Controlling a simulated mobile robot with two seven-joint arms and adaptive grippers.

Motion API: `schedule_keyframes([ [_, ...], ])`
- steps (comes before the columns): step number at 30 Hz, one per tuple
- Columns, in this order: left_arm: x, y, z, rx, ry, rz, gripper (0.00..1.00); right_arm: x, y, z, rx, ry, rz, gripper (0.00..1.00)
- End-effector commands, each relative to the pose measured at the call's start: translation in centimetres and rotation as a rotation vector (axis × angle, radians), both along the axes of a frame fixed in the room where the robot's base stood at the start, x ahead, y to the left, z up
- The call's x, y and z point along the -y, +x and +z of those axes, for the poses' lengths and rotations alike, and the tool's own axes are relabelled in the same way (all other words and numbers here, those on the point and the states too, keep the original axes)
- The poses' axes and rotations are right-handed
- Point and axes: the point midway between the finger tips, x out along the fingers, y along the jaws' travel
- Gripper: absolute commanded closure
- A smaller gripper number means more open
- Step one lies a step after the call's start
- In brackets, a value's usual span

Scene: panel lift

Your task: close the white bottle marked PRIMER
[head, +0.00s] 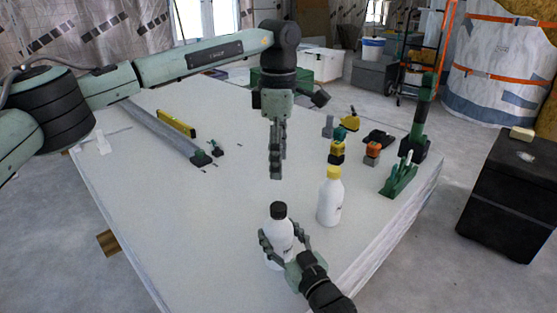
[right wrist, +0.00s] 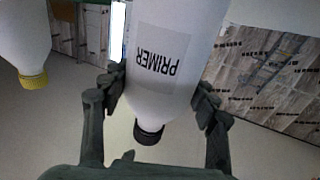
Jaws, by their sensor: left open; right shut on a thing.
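The white bottle marked PRIMER (head: 279,231) stands upright near the front of the white panel table, with a black cap (head: 278,210) on its top. In the right wrist view the bottle (right wrist: 172,65) appears upside down, with its label readable and its black cap (right wrist: 148,134) at the bottom. I cannot tell how tight the cap is. My right gripper (head: 284,243) is shut around the bottle's body, one finger on each side. My left gripper (head: 276,165) points down, open and empty, above and behind the cap, apart from it.
A white bottle with a yellow cap (head: 330,197) stands close by, to the right and behind. Several small tools and a green clamp (head: 399,178) are at the panel's right. A yellow level (head: 176,124) lies at the back left. The panel's left middle is clear.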

Motion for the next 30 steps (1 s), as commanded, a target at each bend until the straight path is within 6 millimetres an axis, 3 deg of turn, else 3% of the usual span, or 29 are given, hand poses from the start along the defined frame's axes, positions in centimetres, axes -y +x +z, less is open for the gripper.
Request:
schedule_keyframes([
  [1,0.0,0.0,0.0,0.0,0.0,0.0,0.43,0.0,0.0,0.0,0.0,0.0,0.0,0.37],
  [6,0.0,0.0,0.0,0.0,0.0,0.0,0.43,0.0,0.0,0.0,0.0,0.0,0.0,0.16],
  [17,0.0,0.0,-0.1,0.0,0.0,0.0,0.43,0.1,-0.3,0.0,-0.001,0.0,0.0,0.16],
  [22,0.0,0.0,-0.1,0.0,0.0,0.0,0.43,1.2,-2.3,-0.1,-0.001,-0.002,0.0,0.16],
  [30,0.0,0.0,-0.1,0.0,0.0,0.0,0.43,3.8,-7.5,-0.2,-0.004,-0.002,0.0,0.16],
])
